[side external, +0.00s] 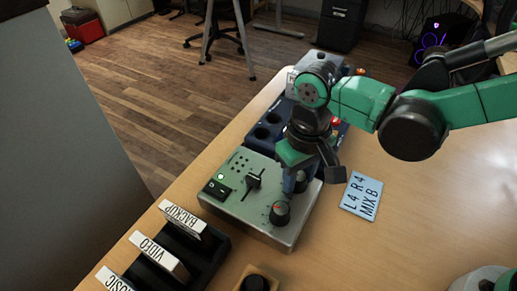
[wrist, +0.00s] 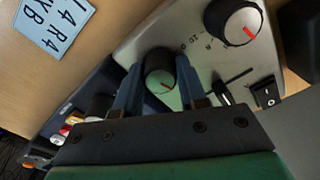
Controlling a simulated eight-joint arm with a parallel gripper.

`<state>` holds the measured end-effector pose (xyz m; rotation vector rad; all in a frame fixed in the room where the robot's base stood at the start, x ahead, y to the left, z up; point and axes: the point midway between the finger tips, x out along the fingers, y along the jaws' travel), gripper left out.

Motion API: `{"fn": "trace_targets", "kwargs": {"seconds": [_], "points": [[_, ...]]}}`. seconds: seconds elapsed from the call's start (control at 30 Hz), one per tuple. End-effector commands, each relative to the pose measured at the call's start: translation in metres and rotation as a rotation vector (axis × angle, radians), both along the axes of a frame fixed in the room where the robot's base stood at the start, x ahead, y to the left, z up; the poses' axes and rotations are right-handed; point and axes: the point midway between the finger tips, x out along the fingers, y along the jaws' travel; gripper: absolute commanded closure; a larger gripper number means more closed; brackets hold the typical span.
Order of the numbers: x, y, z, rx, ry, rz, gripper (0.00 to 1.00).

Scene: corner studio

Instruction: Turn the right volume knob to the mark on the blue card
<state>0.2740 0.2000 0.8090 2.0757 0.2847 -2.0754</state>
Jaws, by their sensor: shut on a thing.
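The blue card (side external: 361,195) lies flat on the table right of a silver control box (side external: 243,218); it reads "L4 R4" and "MIX B". It is partly cut off in the wrist view (wrist: 54,28). My gripper (side external: 299,182) points down over the box. In the wrist view its fingers stand on both sides of a dark knob (wrist: 160,70), shut on it; the knob's red pointer line shows. A second knob (side external: 280,212) stands free nearer the side camera; its red line shows in the wrist view (wrist: 234,20). I cannot tell which is the right one.
The box also has a black slider (side external: 252,182) and a rocker switch (side external: 216,188) beside a lit green light. A dark rack (side external: 190,256) with white labelled cards stands at the front left. Dark blue equipment (side external: 268,134) sits behind. The table right of the card is clear.

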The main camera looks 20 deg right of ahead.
Motion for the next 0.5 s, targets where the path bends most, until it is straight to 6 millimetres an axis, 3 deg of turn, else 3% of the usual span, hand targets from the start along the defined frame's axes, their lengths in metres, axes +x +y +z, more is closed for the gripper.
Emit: {"fn": "trace_targets", "kwargs": {"seconds": [0.2, 0.23, 0.33, 0.5], "points": [[-0.0003, -0.0002, -0.0001, 0.0, 0.001, 0.001, 1.0], [-0.0003, -0.0002, -0.0001, 0.0, 0.001, 0.001, 0.61], [-0.0003, -0.0002, -0.0001, 0.0, 0.001, 0.001, 0.33], [-0.0002, -0.0001, 0.0, 0.0, 0.001, 0.001, 0.32]]}}
